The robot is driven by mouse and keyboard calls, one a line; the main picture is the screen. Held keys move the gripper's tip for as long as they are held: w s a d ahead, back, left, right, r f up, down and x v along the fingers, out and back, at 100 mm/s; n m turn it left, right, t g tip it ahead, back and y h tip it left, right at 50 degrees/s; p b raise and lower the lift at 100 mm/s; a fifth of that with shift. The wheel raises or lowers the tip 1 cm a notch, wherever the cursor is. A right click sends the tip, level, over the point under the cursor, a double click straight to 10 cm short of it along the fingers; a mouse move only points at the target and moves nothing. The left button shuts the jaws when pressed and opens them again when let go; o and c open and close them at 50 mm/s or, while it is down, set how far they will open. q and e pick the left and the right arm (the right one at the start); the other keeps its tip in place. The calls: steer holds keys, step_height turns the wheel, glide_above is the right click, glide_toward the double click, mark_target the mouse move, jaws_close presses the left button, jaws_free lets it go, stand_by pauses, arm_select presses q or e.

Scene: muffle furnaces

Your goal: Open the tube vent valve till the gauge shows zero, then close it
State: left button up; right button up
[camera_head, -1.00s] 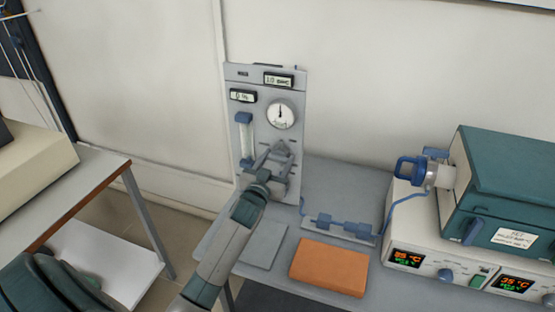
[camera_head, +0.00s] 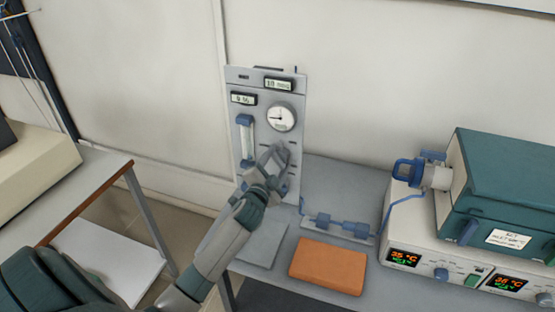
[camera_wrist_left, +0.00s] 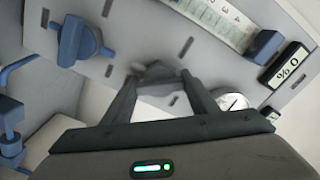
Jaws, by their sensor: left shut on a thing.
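The grey gas panel (camera_head: 240,172) stands at the back of the bench. Its round white gauge (camera_head: 282,117) has a dark needle pointing left; the small scale marks are too small to read. The gauge also shows at the right in the left wrist view (camera_wrist_left: 232,102). My left gripper (camera_head: 278,152) is at the panel face below the gauge, shut on a grey valve knob (camera_wrist_left: 157,70). The fingers hide most of the knob in the head view. My right gripper is out of view.
A blue-ended flow tube (camera_head: 246,138) is left of the gripper. A blue knob (camera_wrist_left: 80,41) is on the panel. An orange block (camera_head: 328,266) and grey plate (camera_head: 262,243) lie in front. The furnace (camera_head: 505,190) stands right.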

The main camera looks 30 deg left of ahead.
arm_select(q)
steer(key=m+p, duration=0.1)
steer(key=m, duration=0.3)
steer(key=shift+m, duration=1.7)
steer(key=o, duration=1)
steer(key=shift+o, duration=0.2)
steer(key=shift+s, duration=0.1)
steer(key=b+v, duration=0.4)
steer(key=v, duration=1.3)
